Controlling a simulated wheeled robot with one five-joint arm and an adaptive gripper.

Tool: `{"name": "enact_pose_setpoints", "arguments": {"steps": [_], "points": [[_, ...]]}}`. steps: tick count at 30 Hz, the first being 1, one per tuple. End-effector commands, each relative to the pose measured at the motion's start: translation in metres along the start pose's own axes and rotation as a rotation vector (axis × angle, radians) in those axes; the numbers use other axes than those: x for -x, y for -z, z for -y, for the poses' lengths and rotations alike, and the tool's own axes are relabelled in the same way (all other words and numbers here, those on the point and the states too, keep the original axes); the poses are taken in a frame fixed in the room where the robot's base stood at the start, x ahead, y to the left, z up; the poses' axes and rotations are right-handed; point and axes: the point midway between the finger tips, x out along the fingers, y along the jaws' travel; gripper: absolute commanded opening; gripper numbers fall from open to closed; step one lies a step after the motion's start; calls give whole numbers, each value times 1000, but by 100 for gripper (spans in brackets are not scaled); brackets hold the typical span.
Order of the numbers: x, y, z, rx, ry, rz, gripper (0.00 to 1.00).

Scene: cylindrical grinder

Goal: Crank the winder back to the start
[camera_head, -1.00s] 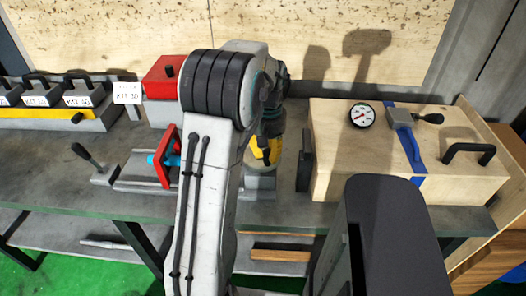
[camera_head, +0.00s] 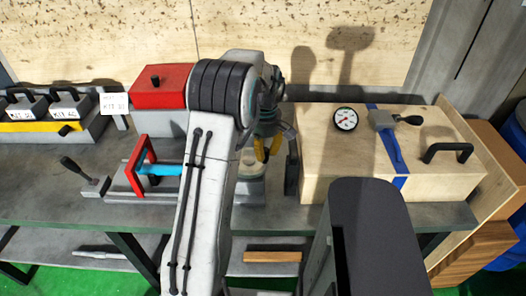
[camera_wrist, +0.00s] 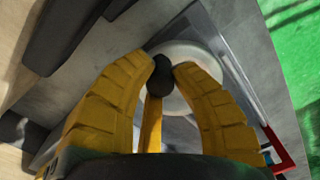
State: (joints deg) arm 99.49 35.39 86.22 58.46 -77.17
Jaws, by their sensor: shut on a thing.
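My gripper (camera_head: 268,150) has yellow fingers and is at the right end of a low bench unit, beside the wooden box. In the wrist view my gripper (camera_wrist: 162,65) is shut on a black knob (camera_wrist: 161,80), the winder's crank knob, with fingers on both sides of it. A pale round disc (camera_wrist: 197,62) lies beyond the knob; it shows partly in the head view (camera_head: 252,168). A red frame (camera_head: 140,168) with a blue bar (camera_head: 168,170) stands on the unit to the left. My arm hides the middle of the unit.
A wooden box (camera_head: 440,182) with a gauge (camera_head: 345,119) and a black handle (camera_head: 448,151) stands close right of my gripper. A lever (camera_head: 75,168) sits at the unit's left end. A red box (camera_head: 160,88) and labelled handled blocks (camera_head: 67,104) stand behind. Bench front is clear.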

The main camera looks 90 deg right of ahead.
Motion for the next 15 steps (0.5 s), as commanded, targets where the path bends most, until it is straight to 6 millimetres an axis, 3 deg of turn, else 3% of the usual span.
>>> {"name": "enact_pose_setpoints", "arguments": {"steps": [15], "points": [[0, 13, -20, 491, 1, 0, 0]]}}
